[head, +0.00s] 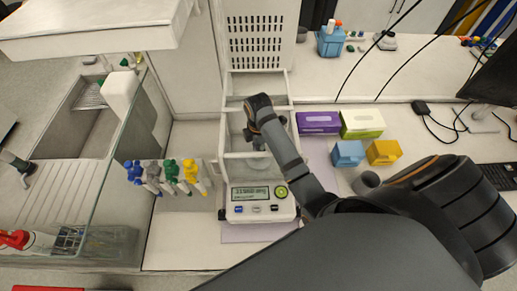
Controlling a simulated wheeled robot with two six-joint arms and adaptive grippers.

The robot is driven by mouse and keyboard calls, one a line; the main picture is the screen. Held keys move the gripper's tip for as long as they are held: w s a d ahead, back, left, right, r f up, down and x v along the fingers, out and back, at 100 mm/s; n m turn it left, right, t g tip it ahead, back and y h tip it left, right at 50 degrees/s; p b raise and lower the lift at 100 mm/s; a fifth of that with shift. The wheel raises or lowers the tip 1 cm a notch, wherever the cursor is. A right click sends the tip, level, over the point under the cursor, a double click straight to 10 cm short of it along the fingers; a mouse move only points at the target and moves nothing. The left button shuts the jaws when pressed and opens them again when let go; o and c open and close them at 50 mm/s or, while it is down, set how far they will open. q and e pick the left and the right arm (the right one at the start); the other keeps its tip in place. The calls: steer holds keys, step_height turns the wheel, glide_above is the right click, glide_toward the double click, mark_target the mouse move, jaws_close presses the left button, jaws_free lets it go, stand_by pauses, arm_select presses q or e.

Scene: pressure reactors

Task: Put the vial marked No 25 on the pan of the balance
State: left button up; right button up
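The balance (240,208) stands on the bench left of centre, with a lit display on its front and a glass-walled chamber behind it. My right arm reaches in from the right over the chamber. My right gripper (257,139) points down inside or just above the chamber, mostly hidden under my wrist. Its fingertips are not clear, so I cannot tell whether it is open or holds anything. The pan is hidden by my arm. I cannot make out the vial marked No 25. My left gripper is not in view.
Several coloured pipettes (165,175) stand left of the balance. A purple box (319,123), a green-white box (362,123), a blue box (347,153) and a yellow box (383,152) sit to its right.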

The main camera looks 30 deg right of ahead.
steer(key=o, duration=0.8)
steer(key=shift+s, duration=0.1)
steer(key=shift+o, duration=1)
steer(key=shift+f, duration=0.1)
